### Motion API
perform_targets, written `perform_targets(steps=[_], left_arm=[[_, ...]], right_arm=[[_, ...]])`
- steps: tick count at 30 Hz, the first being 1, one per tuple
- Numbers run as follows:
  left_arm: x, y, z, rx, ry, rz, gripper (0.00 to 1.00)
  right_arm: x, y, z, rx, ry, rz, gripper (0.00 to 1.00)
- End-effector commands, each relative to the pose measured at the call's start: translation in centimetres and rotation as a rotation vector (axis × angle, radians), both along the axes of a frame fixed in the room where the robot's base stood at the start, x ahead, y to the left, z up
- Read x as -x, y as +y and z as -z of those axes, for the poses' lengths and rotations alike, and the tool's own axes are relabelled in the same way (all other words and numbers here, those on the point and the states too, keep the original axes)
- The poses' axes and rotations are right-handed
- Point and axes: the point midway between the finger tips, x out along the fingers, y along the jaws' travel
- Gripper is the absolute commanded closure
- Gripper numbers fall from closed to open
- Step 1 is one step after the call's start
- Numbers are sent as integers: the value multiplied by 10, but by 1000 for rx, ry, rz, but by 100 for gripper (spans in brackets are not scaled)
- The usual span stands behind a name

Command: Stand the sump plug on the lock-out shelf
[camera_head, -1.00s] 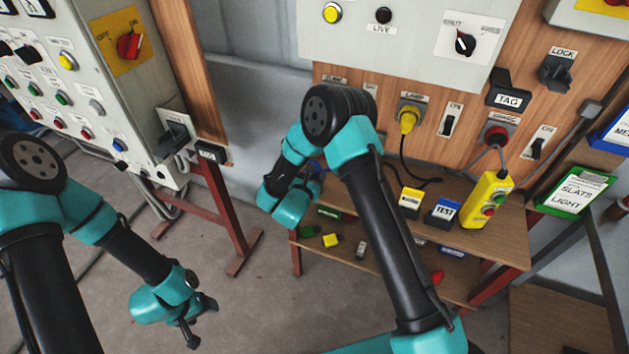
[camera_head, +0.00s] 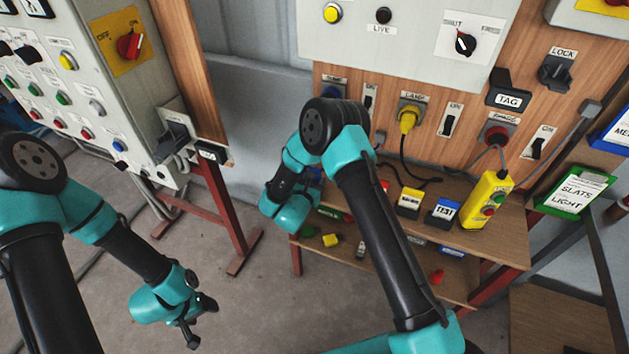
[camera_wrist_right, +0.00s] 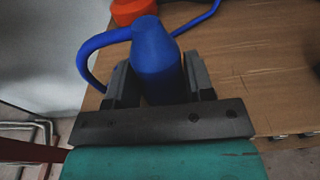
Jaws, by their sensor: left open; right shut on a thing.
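The blue sump plug (camera_wrist_right: 156,55) is between the jaws of my right gripper (camera_wrist_right: 158,88) in the right wrist view. The gripper is shut on it. Its tapered back end faces up the picture and a blue cord (camera_wrist_right: 92,62) loops to the left. In the head view the right gripper's jaws are mostly hidden behind its own wrist, near the left end of the wooden lock-out shelf (camera_head: 478,247). The wrist view shows the shelf board (camera_wrist_right: 255,65) behind and right of the plug; contact cannot be told. My left gripper (camera_head: 203,322) is open and empty over the floor.
On the shelf stand a yellow block (camera_head: 409,202), a blue TEST block (camera_head: 442,212) and a yellow pendant (camera_head: 487,200). An orange-red thing (camera_wrist_right: 130,10) is close beyond the plug. A lower shelf holds several small items.

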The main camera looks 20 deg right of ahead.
Motion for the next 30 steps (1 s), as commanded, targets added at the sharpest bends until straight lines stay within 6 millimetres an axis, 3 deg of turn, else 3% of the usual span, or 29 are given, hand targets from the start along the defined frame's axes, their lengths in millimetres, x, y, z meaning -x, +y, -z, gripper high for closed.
perform_targets(steps=[1,2,9,20,30], left_arm=[[0,0,0,0,0,0,30],[0,0,0,0,0,0,30],[0,0,0,0,0,0,30],[0,0,0,0,0,0,30],[0,0,0,0,0,0,30]], right_arm=[[0,0,2,0,0,0,79],[0,0,2,0,0,0,50],[0,0,1,0,0,0,27],[0,0,-3,0,0,0,26],[36,30,-6,0,3,-4,26]])
